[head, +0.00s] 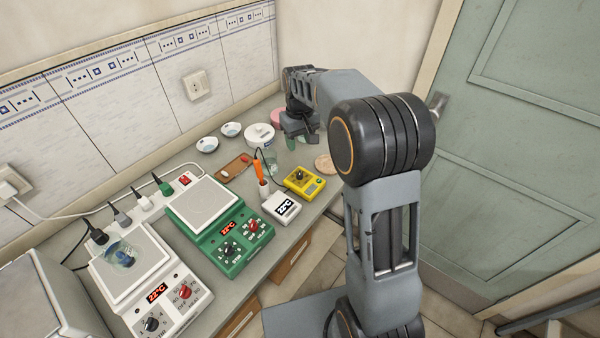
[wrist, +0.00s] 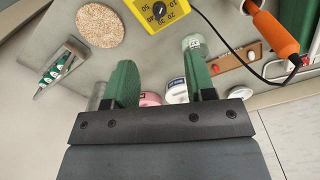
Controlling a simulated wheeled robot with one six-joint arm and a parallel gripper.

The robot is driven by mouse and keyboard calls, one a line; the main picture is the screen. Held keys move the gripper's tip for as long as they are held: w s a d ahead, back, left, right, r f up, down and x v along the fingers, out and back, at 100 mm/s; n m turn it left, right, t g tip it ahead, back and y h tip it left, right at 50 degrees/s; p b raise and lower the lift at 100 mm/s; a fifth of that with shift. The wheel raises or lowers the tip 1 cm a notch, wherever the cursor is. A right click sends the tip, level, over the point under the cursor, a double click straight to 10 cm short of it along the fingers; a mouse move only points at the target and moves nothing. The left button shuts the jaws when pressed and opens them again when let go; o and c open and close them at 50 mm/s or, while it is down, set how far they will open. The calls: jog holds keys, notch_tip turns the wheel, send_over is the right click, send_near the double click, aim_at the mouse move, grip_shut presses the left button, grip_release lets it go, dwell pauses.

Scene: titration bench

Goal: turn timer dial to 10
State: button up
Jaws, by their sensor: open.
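The dial's setting cannot be read. My gripper (head: 301,130) is over the far end of the bench, beyond the timer and apart from it. In the wrist view its two green fingers (wrist: 160,62) are apart, with nothing held between them.
A brown tray (head: 233,167), a glass vessel (wrist: 194,43) and white round containers (head: 260,134) stand nearby. A green hotplate (head: 222,228) is farther left.

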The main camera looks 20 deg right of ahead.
aim_at(300, 172)
notch_tip(300, 172, down, 14)
jog(key=shift+w+r+p, duration=0.1)
jog(key=shift+w+p, duration=0.05)
jog(key=shift+p, duration=0.5)
grip_shut()
dwell(0.3)
